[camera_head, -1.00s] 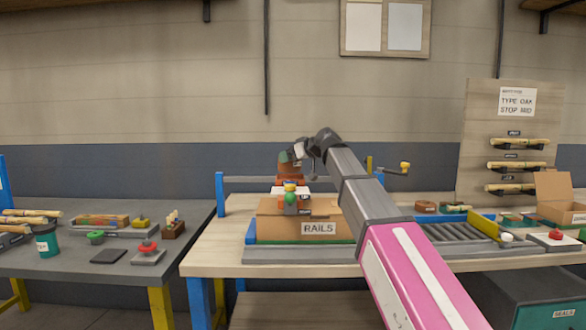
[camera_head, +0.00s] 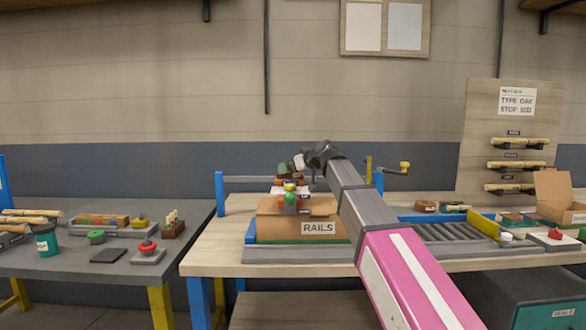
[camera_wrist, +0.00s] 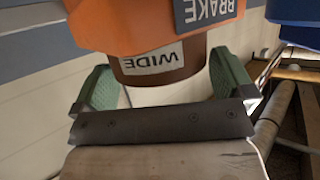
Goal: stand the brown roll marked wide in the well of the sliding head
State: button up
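In the wrist view the picture is upside down. The brown roll (camera_wrist: 168,68), with a white label reading WIDE, sits between the green fingers of my gripper (camera_wrist: 165,85), which appear to press on its sides. The roll's other end meets the orange sliding head (camera_wrist: 130,22), marked BRAKE; how deep it sits in the well is hidden. In the head view my gripper (camera_head: 290,167) is above the back of the middle bench, over the sliding head (camera_head: 290,181), which is mostly hidden behind the gripper and the carton.
A carton marked RAILS (camera_head: 270,228) stands in front of the head, with small coloured items on top. A grey roller bed (camera_head: 450,232) is right of my arm. The left table (camera_head: 75,258) holds a teal cup and several parts. A blue post (camera_head: 219,195) stands left.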

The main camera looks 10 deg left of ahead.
jog(key=v, duration=1.2)
jog(key=shift+r, duration=0.2)
dwell(1.2)
